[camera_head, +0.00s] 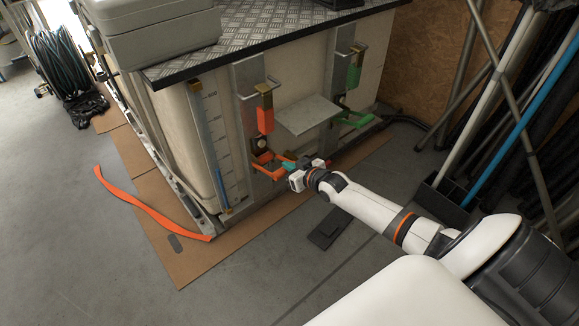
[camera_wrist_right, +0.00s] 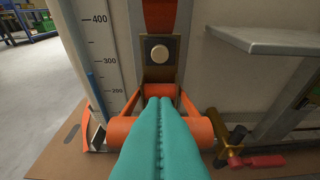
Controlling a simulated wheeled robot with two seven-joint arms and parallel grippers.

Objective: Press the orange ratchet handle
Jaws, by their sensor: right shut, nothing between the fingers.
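The orange ratchet handle (camera_head: 267,171) is low on the left metal bracket of the big white tank. In the right wrist view the orange handle (camera_wrist_right: 120,130) is a frame with a thick crossbar, below a plate with a round button. My right gripper (camera_head: 289,166) is at the handle. Its teal fingers (camera_wrist_right: 160,125) are shut together and empty, and they lie over the middle of the crossbar, hiding that part. I cannot tell whether they touch it. My left gripper is not in view.
A green handle (camera_head: 358,120) is on the right bracket, with a grey shelf (camera_head: 307,115) between the brackets. A brass valve with a red lever (camera_wrist_right: 262,161) is right of the orange handle. An orange strap (camera_head: 145,208) lies on the floor at left. Poles lean at right.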

